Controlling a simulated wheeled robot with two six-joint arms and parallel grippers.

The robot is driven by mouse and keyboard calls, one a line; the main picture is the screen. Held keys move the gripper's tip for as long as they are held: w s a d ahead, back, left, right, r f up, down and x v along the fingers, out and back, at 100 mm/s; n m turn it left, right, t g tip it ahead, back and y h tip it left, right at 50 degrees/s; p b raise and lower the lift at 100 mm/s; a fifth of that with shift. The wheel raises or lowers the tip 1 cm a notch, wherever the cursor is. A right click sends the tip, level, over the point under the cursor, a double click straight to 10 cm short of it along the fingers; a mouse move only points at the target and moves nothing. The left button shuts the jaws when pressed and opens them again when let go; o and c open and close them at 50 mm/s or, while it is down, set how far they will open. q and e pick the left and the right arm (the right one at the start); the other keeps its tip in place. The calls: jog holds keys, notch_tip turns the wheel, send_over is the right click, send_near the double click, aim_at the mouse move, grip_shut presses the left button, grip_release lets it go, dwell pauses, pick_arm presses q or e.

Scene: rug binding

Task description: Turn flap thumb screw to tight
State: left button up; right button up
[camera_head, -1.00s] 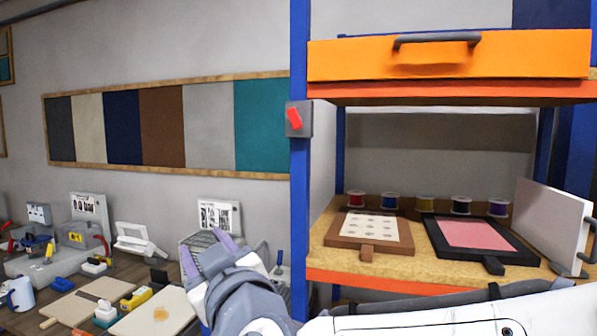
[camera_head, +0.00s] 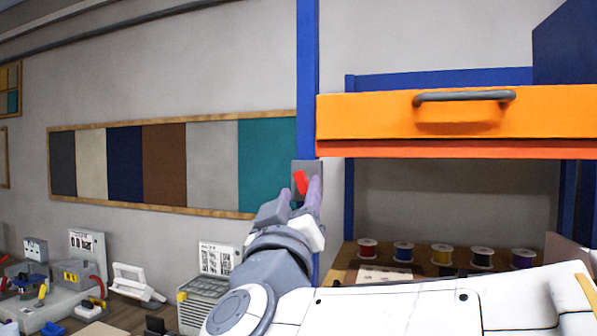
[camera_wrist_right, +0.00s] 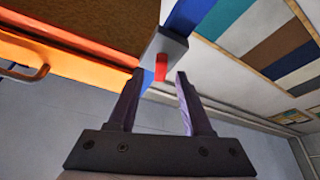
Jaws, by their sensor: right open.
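A small red tab (camera_head: 300,182) stands out from a grey block (camera_head: 308,167) on the blue shelf post. I cannot tell for sure whether it is the flap thumb screw. My right gripper (camera_head: 301,192) is raised in front of it and hides the lower part of the block. In the right wrist view the gripper (camera_wrist_right: 161,75) is open, with purple fingers apart. The red tab (camera_wrist_right: 161,66) shows between and just beyond the fingertips, and no contact is visible. It hangs from the grey block (camera_wrist_right: 165,46). My left gripper is out of view.
An orange drawer (camera_head: 560,112) with a grey handle (camera_head: 464,97) sits right of the post. Below it, several thread spools (camera_head: 441,254) stand on a shelf. A framed swatch board (camera_head: 164,165) hangs left. A cluttered bench (camera_head: 125,310) lies lower left.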

aim_at(303, 182)
jog(key=shift+p+x, duration=0.4)
jog(key=shift+x, duration=1)
grip_shut()
